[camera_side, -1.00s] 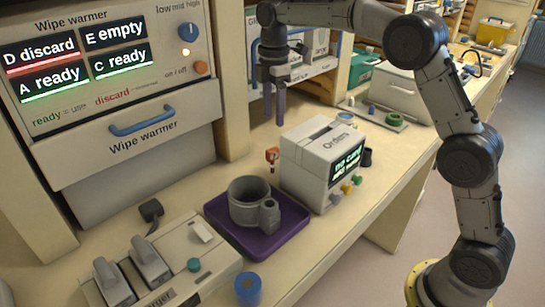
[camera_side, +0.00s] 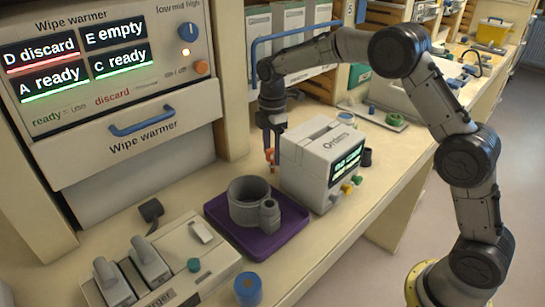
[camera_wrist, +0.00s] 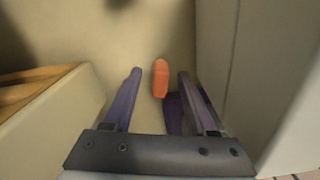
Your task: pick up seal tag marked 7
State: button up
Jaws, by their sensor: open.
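A small orange-red tag (camera_wrist: 160,80) shows in the wrist view between the two purple fingers of my gripper (camera_wrist: 158,76), a little nearer the right finger. No number can be read on it. In the side view the orange-red tag (camera_side: 269,156) stands on the counter just left of the grey-white box, partly hidden by my gripper (camera_side: 272,146). My gripper points down over it with its fingers apart. The frames do not show clearly whether a finger touches the tag.
The grey-white box (camera_side: 305,160) with a lit display stands close on the right. A purple tray (camera_side: 262,242) holding a grey mug (camera_side: 246,203) lies in front. The wipe warmer (camera_side: 120,125) is at left, and a grey charger unit (camera_side: 180,265) sits at the front left.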

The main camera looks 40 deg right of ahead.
grip_shut()
jog(key=shift+r, duration=0.1)
dwell(0.4)
